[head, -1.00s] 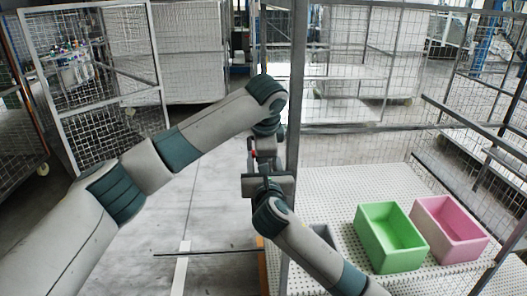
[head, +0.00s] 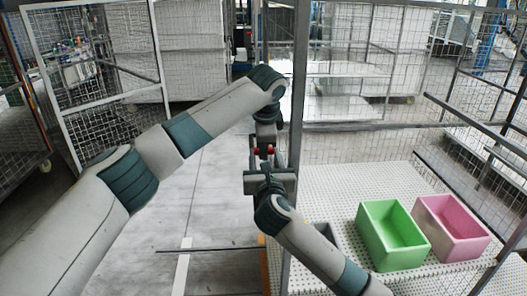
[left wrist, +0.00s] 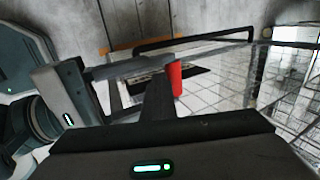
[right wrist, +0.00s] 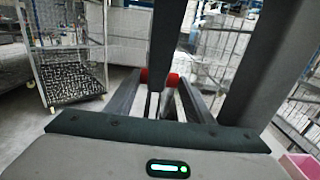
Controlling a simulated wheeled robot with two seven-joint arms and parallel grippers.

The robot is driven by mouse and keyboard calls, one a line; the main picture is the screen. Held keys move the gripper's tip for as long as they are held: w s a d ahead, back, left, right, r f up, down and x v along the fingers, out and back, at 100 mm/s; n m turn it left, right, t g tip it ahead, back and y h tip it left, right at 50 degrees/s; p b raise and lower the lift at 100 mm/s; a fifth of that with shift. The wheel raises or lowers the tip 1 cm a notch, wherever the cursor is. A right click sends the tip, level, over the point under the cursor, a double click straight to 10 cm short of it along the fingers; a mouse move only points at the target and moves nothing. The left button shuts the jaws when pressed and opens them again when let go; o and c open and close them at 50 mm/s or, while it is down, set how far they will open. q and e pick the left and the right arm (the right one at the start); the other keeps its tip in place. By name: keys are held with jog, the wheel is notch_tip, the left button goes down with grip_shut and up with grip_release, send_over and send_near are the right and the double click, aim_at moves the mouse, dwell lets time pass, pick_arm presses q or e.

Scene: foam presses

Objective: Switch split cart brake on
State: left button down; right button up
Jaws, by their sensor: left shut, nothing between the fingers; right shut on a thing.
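The brake's red-tipped part (head: 264,150) shows beside the cart's grey corner post (head: 298,90). In the right wrist view, red ends (right wrist: 173,79) sit at the top of a short grey bar between my fingers. My right gripper (right wrist: 160,98) is shut on this brake handle; the exact contact is partly hidden. In the head view its wrist (head: 268,183) lies just below the red part. My left gripper (left wrist: 157,95) is shut and empty, with a red piece (left wrist: 175,76) close beside its fingers; whether they touch, I cannot tell.
A green bin (head: 392,236) and a pink bin (head: 451,228) stand on the cart's perforated deck (head: 340,185) at the right. A grey box (head: 325,232) is partly hidden behind my right arm. Mesh cages (head: 95,75) stand at the back. Floor at centre left (head: 205,170) is clear.

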jog(key=shift+s+a+r, duration=0.2)
jog(key=shift+a+r, duration=0.1)
jog(key=shift+r, duration=0.05)
pick_arm(q)
jog(key=shift+w+a+r, duration=0.15)
jog(key=shift+w+r, duration=0.25)
jog(key=shift+w, duration=0.4)
pick_arm(e)
jog(key=shift+f, duration=0.1)
jog(key=shift+c, duration=0.2)
jog(key=o, duration=1.2)
jog(key=shift+d+f, duration=0.1)
pick_arm(q)
jog(key=shift+s, duration=0.1)
pick_arm(e)
jog(key=shift+s, duration=0.1)
pick_arm(q)
jog(key=shift+s+f, duration=0.1)
pick_arm(e)
jog(key=s, duration=1.2)
